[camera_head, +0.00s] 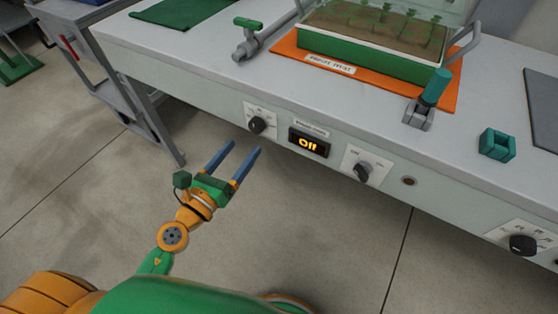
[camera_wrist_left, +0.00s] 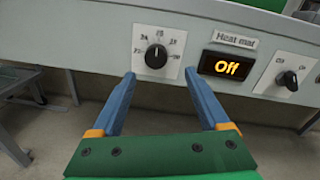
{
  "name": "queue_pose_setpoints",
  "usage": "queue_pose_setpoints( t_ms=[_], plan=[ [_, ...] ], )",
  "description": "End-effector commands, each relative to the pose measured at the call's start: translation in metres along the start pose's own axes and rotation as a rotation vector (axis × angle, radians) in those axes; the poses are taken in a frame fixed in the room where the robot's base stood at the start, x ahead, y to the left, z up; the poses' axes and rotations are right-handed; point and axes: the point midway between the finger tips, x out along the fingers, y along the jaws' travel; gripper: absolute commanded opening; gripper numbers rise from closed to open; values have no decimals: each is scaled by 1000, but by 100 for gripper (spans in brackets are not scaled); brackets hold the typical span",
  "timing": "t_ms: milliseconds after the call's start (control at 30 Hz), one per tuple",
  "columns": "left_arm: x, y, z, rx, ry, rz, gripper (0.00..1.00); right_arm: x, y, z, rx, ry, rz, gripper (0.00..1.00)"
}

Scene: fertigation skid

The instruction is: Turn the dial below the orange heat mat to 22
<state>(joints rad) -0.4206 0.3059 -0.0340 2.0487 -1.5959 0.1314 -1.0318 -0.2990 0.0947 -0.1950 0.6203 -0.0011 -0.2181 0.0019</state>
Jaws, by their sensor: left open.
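The orange heat mat (camera_head: 447,93) lies on the bench top under a planted tray. On the bench's front panel below it is a black dial (camera_head: 257,124) on a white plate, left of a display (camera_head: 309,143) reading Off. In the left wrist view the dial (camera_wrist_left: 156,56) has numbers around its upper side, but its exact setting is hard to read. The display (camera_wrist_left: 229,66) there sits under a "Heat mat" label. My left gripper (camera_head: 242,147) is open and empty, its blue fingers pointing at the panel, apart from the dial. My right gripper is out of view.
An off/on switch knob (camera_head: 362,171) is right of the display. Another dial (camera_head: 522,245) is at the far right of the panel. A teal-handled lever (camera_head: 434,88) and a teal block (camera_head: 497,144) stand on the bench. A grey cart stands at left.

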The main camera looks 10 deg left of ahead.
Motion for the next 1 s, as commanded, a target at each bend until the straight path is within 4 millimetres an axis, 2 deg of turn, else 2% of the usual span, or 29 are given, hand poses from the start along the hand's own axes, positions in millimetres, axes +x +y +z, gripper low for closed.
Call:
queue_pose_setpoints(
  t_ms=[167,300,400,733,767,1000],
  plan=[
    [26,-4,10,31,-11,-8,79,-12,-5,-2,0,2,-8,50],
    [53,-3,7,29,-10,-6,79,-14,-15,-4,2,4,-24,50],
    [64,-3,6,27,-9,-7,79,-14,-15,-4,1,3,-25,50],
    [71,-3,4,26,-6,-7,79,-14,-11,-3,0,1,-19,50],
    [71,-3,4,26,-6,-7,73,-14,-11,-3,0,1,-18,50],
    [71,-3,4,25,-7,-6,8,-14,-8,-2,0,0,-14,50]
  ],
)
